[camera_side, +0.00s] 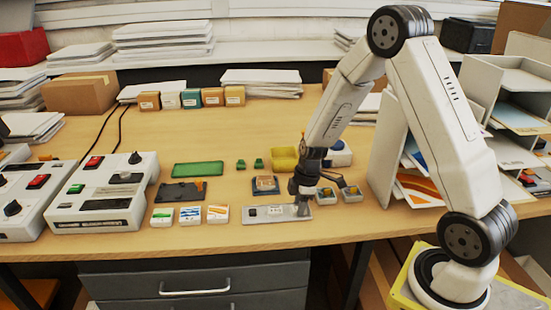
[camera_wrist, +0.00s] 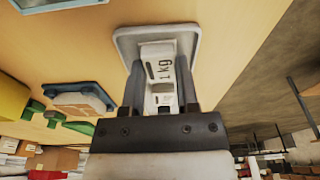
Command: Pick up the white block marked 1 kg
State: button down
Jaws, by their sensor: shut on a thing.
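The white block marked 1 kg (camera_wrist: 160,62) is between my gripper's two fingers (camera_wrist: 161,88) in the wrist view, with its lettering facing the camera. My gripper is shut on it. Behind the block is a pale grey plate with a raised rim (camera_wrist: 188,28). In the side view my gripper (camera_side: 302,208) points down at the right end of this long grey plate (camera_side: 275,213). The block is mostly hidden by the gripper there. I cannot tell whether it still touches the plate.
The table's front edge is near.

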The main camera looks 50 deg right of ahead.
jog(key=shift+r, duration=0.15)
jog(key=shift+r, duration=0.7)
jog(key=s+a+r, duration=0.2)
jog(key=s+r, duration=0.9)
jog(key=s, duration=0.2)
jog(key=shift+s+a+r, duration=0.15)
jog(key=shift+s+a, duration=0.2)
jog(key=shift+a, duration=0.05)
